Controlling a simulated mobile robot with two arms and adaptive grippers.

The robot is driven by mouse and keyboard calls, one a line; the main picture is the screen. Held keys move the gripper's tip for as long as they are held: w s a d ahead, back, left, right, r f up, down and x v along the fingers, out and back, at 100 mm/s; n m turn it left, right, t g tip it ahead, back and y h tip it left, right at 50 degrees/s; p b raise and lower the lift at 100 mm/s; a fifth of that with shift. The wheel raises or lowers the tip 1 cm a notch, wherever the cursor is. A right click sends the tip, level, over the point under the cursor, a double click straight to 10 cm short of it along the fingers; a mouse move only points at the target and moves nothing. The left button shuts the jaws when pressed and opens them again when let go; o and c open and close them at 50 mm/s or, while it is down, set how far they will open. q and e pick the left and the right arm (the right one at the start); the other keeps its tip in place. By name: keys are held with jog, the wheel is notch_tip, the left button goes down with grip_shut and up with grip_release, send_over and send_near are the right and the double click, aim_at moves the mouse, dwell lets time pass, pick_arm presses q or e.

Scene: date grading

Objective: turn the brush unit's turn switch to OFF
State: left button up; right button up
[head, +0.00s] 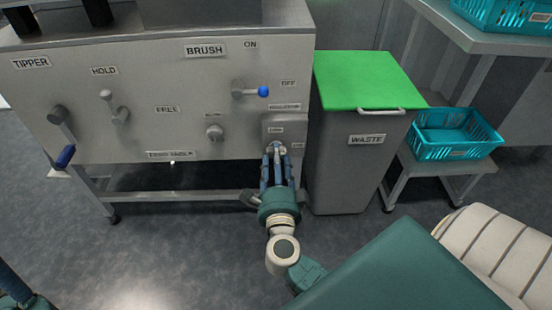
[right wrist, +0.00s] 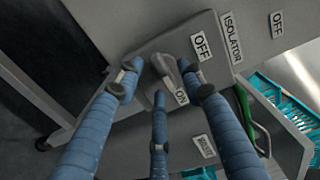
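The turn switch (right wrist: 172,72) sits on a raised grey box labelled ISOLATOR, at the brush unit's lower right corner. In the right wrist view its grey handle lies toward the ON label (right wrist: 181,97); the OFF label (right wrist: 201,48) is to its upper right. My right gripper (right wrist: 163,85) is open, with its blue fingers spread around the handle. I cannot tell whether any finger touches it. In the head view, the right gripper (head: 277,154) reaches up to the box (head: 285,121) and hides much of the switch. Part of my left gripper (head: 14,290) shows at the bottom left corner.
A blue-tipped lever (head: 250,92) is on the panel above the box, near another OFF label. A knob (head: 214,132) and two TIPPER and HOLD levers are further left. A grey waste bin (head: 345,165) with a green lid stands close right. A teal crate (head: 455,151) is beyond it.

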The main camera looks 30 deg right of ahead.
jog(key=shift+w+d, duration=0.35)
jog(key=shift+w, duration=0.15)
grip_shut()
